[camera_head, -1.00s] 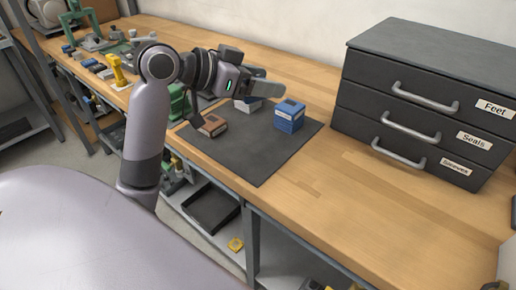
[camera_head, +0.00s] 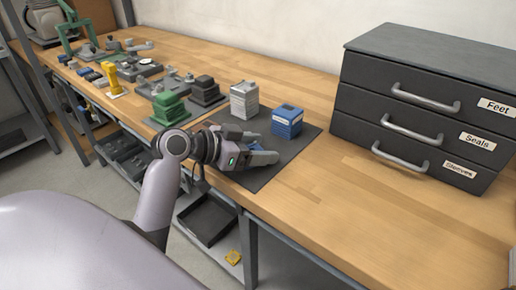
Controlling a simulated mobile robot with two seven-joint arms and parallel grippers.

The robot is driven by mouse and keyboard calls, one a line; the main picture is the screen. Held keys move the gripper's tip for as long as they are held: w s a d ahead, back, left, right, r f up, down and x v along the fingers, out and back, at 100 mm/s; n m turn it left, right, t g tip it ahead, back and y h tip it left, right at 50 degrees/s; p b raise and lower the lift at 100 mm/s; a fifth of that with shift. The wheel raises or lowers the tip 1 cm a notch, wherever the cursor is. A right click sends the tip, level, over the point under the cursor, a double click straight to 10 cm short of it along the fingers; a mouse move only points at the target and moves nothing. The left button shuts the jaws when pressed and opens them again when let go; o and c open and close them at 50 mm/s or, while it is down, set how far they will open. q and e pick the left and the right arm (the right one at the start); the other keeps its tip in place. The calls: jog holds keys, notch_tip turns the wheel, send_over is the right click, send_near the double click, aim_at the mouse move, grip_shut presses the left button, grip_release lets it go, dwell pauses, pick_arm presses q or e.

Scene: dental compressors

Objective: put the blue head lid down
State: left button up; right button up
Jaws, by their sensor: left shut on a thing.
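A blue box-shaped head (camera_head: 287,121) stands upright on the dark mat, toward its back right corner. My left gripper (camera_head: 262,147) is low over the mat, to the front left of the blue head and apart from it. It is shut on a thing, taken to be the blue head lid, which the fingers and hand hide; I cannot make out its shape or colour. I cannot tell whether it touches the mat. My right gripper is not in view.
The dark mat (camera_head: 300,145) lies on the wooden bench (camera_head: 345,190). A grey-white stack (camera_head: 244,100) stands behind my gripper. Green (camera_head: 168,107) and dark (camera_head: 205,90) parts stand to its left. The drawer cabinet (camera_head: 425,105) is at the right. Bench to the mat's right is clear.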

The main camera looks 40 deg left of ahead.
pick_arm(q)
jog(key=shift+f, duration=0.15)
jog(key=o, duration=1.1)
jog(key=shift+o, duration=0.2)
jog(key=shift+s+a+r, duration=0.1)
jog(key=shift+r, duration=0.15)
jog(key=v, duration=1.1)
jog(key=shift+s, duration=0.3)
jog(key=shift+a+r, duration=0.1)
jog(key=shift+a, duration=0.1)
